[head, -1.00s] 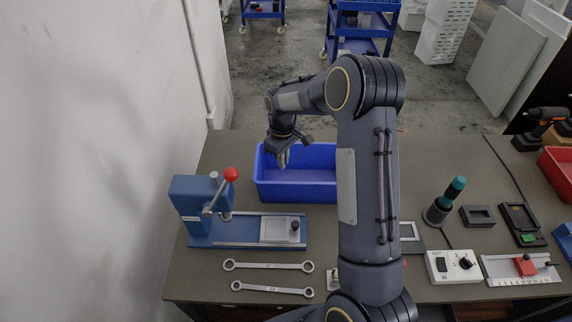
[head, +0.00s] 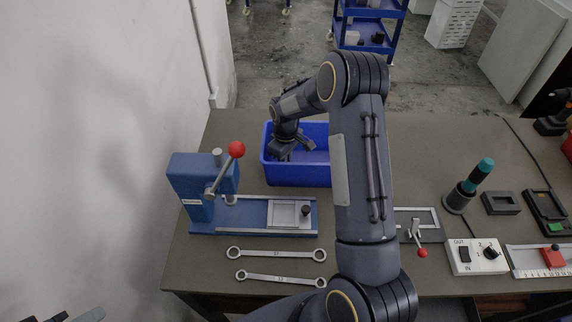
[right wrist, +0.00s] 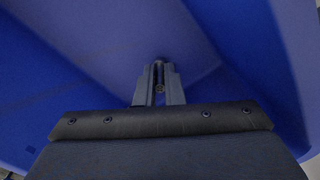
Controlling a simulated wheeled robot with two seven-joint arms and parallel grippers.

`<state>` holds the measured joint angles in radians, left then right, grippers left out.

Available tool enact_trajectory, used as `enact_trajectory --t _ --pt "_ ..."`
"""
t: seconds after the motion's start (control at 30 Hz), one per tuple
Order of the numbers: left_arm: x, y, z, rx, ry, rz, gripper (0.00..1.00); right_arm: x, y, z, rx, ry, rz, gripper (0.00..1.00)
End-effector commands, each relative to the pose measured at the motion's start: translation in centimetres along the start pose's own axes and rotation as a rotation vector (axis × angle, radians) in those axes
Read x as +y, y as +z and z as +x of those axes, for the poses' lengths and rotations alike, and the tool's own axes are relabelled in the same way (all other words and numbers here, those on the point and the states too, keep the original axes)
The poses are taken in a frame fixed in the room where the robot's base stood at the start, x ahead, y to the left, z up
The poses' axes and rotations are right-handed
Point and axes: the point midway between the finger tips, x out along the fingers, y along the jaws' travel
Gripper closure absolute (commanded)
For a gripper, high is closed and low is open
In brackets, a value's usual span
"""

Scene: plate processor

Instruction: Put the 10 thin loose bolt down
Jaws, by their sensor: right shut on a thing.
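My right gripper (head: 290,151) is inside the blue bin (head: 295,174), pointing down. In the right wrist view, the right gripper (right wrist: 159,88) is shut on a thin bolt (right wrist: 159,76), of which only a small narrow part shows between the fingers. Blue bin walls and floor fill the view around it. I cannot tell whether the bolt touches the bin floor. The bolt is hidden in the head view. Part of what looks like my left gripper (head: 76,316) shows at the bottom left edge, mostly cut off.
A blue press with a red-knobbed lever (head: 205,180) stands left of the bin. Two wrenches (head: 277,254) lie in front. A switch box (head: 476,256), a teal-topped tool (head: 469,186) and black trays (head: 500,203) are at the right. My right arm hides the table's middle.

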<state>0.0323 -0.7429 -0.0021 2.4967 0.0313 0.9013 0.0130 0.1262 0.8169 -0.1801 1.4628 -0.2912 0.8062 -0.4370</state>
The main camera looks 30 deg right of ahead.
Motion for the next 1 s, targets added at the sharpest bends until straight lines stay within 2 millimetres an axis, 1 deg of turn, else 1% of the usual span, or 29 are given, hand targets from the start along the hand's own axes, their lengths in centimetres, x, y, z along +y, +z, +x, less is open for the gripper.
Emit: enact_trajectory --t 0.03,0.23,0.4,0.43,0.57,0.87,0.97,1.0 --pt "-0.1 0.1 0.3 0.000 0.000 0.000 0.64 0.0 0.0 0.5 0.001 0.000 0.000 1.00" --pt "-0.1 0.0 0.1 0.000 0.000 0.000 0.64 0.0 0.0 0.2 0.001 0.001 0.000 1.00" --pt "-0.2 0.3 0.5 0.000 0.000 0.000 0.64 0.0 0.0 0.8 0.001 0.001 0.000 1.00" --pt "-0.2 0.2 0.4 0.000 0.000 0.000 0.64 0.0 -0.1 0.6 0.001 0.001 0.000 0.88" --pt "-0.2 0.2 0.4 0.000 0.000 0.000 0.64 0.0 0.0 0.6 0.001 0.001 0.000 0.71" --pt "-0.1 0.1 0.2 0.000 0.000 0.000 0.64 0.0 0.0 0.4 0.001 0.001 0.000 0.70" --pt "0.1 -0.2 -0.3 0.000 0.000 0.000 0.64 0.0 -0.1 -0.5 0.002 0.001 0.000 0.70" --pt "0.3 -0.3 -0.7 0.000 0.000 0.000 0.64 0.0 -0.1 -1.1 0.003 0.002 0.000 0.70"
